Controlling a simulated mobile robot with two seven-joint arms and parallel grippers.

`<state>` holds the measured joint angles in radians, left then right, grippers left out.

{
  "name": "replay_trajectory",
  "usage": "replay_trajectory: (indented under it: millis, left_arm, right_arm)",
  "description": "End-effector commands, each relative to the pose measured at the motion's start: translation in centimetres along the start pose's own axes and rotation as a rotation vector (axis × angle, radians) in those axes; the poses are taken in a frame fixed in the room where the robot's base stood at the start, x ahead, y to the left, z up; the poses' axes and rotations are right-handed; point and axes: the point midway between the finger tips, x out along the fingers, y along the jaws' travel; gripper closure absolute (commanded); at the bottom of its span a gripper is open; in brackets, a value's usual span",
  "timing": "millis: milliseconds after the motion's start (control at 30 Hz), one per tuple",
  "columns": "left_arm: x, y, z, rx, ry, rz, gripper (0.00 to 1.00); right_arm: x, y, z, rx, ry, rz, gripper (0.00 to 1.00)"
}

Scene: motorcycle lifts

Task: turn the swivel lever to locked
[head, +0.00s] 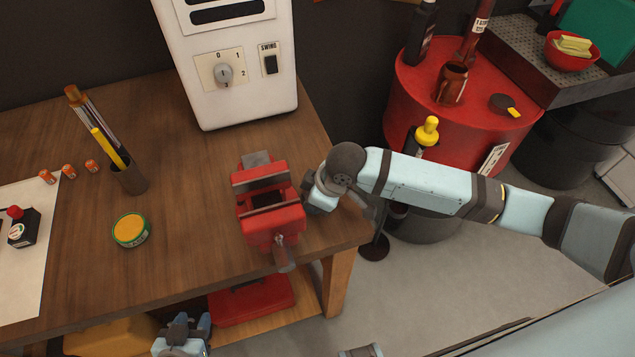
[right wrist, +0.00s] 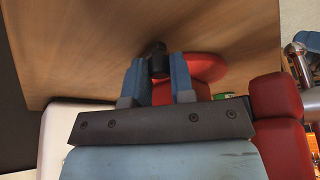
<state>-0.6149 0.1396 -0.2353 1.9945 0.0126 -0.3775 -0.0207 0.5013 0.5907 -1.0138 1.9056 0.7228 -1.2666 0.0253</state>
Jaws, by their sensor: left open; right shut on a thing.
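A red bench vise (head: 272,222) stands near the front right corner of the wooden workbench. In the right wrist view, its round red base (right wrist: 205,66) shows beyond my right gripper (right wrist: 157,66). The gripper's blue fingers are shut on a dark knob-like end, which I take for the swivel lever (right wrist: 157,50), beside that base. In the head view, my right gripper (head: 318,197) is at the vise's right side and hides the lever. Any lock marking is not visible. My left gripper (head: 190,325) is open and empty, low in front of the bench.
A white machine (head: 230,100) with a dial stands behind the vise. A pen cup (head: 131,178) and a yellow-topped tin (head: 130,231) are to its left. A red drum (head: 480,115) stands to the right. A red toolbox (head: 252,300) lies on the shelf below.

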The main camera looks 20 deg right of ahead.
Motion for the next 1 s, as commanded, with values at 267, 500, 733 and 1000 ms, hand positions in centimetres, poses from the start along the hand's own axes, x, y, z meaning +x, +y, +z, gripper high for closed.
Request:
replay_trajectory:
  millis: [267,500,733,1000]
  left_arm:
    - [-1.6,-0.7,-2.6,0.002,0.011,-0.018,0.57]
    - [-2.0,-0.8,-2.4,0.0,-0.001,-0.022,0.57]
    - [-2.1,-0.7,-2.3,-0.002,-0.003,-0.021,0.57]
    - [-2.1,-0.6,-2.4,-0.002,-0.002,-0.02,0.57]
  right_arm:
    - [-0.1,-0.5,-0.6,0.127,0.001,0.05,1.0]
    - [0.2,-0.6,-0.6,0.172,0.001,0.07,1.0]
    - [0.2,-0.6,-0.7,0.178,0.002,0.073,1.0]
    - [0.2,-0.6,-0.7,0.177,0.002,0.073,0.61]
